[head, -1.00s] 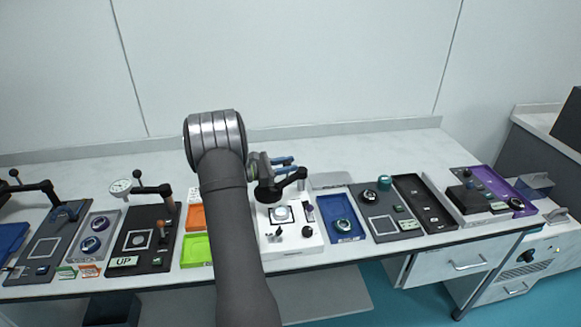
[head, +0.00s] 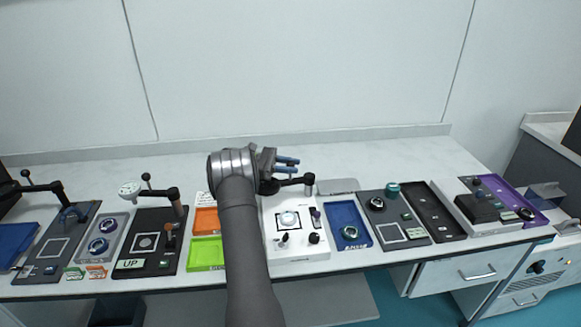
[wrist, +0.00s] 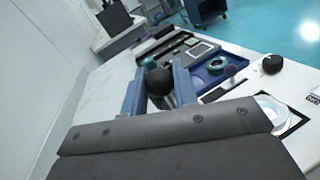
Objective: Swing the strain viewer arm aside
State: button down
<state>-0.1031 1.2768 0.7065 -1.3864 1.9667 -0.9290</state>
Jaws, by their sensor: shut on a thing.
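The strain viewer arm (head: 290,183) is a short black bar on a black post at the back right of a white station (head: 300,249). It points left from the post, along the station's back edge. My gripper (head: 287,165) has blue fingers and is at the arm's left end. In the wrist view the fingers of my gripper (wrist: 158,88) stand on either side of a black ball knob (wrist: 158,77) and are shut on it. A lit round stage (head: 289,219) lies uncovered in front of the arm.
To the right are a blue tray (head: 349,226) and a dark panel (head: 411,236). Orange (head: 205,221) and green (head: 206,253) trays are to the left. The bench behind the station is clear up to the wall.

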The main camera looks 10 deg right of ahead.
dwell(0.3)
jog(key=c, duration=1.2)
grip_release()
notch_tip(320, 180, up, 5)
jog(key=shift+f, duration=0.15)
jog(key=s+d+r, duration=0.2)
jog(key=d, duration=0.1)
jog(key=s+d+r, duration=0.2)
jog(key=s+d, duration=0.1)
jog(key=s+d+r, duration=0.2)
jog(key=d, duration=0.1)
jog(key=shift+s+r, duration=0.2)
jog(key=shift+s, duration=0.1)
